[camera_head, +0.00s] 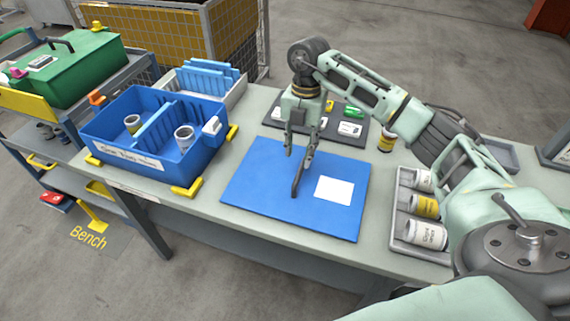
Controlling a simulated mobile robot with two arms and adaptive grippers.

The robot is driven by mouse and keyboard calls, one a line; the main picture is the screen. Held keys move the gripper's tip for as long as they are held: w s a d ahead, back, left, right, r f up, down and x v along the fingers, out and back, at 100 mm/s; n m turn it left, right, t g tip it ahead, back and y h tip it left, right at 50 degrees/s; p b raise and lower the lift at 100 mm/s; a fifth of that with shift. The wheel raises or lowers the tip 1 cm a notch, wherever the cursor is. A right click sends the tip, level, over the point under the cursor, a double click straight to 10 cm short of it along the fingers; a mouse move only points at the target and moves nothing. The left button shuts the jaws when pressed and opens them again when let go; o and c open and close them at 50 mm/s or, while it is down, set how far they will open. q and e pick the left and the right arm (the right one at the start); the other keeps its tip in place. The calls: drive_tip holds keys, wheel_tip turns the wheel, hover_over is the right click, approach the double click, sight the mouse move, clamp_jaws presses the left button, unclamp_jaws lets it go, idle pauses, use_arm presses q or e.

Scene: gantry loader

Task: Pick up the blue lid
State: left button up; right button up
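The blue lid (262,190) lies flat on the bench as a blue panel with a white label on it. A dark narrow bar (297,186), which looks like a handle, stands out near its middle. My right gripper (299,152) points down over the back part of the lid, at the far end of the bar. Its two fingers are apart with nothing visible between them. Whether a fingertip touches the bar cannot be told. My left gripper is not in view.
An open blue crate (108,127) with a divider and cans stands left of the lid. A grey tray (398,238) with several cans lies to the right. A dark mat (335,133) with small items lies behind. A green box (85,68) stands at far left.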

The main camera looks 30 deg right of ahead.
sight(301, 169)
drive_tip(key=shift+s+d+f, duration=0.1)
drive_tip(key=shift+s+f, duration=0.2)
drive_tip(key=shift+s, duration=0.05)
drive_tip(key=shift+s+a+f+p, duration=0.2)
drive_tip(key=shift+s+f+p, duration=0.3)
drive_tip(key=shift+s, duration=0.3)
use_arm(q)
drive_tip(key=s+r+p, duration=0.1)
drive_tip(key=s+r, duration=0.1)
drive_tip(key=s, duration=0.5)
use_arm(e)
wheel_tip(301, 169, down, 3)
drive_tip(key=shift+a, duration=0.15)
wheel_tip(301, 169, down, 2)
drive_tip(key=shift+w+a, duration=0.1)
clamp_jaws()
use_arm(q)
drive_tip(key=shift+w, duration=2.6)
use_arm(e)
drive_tip(key=shift+w+r, duration=0.1)
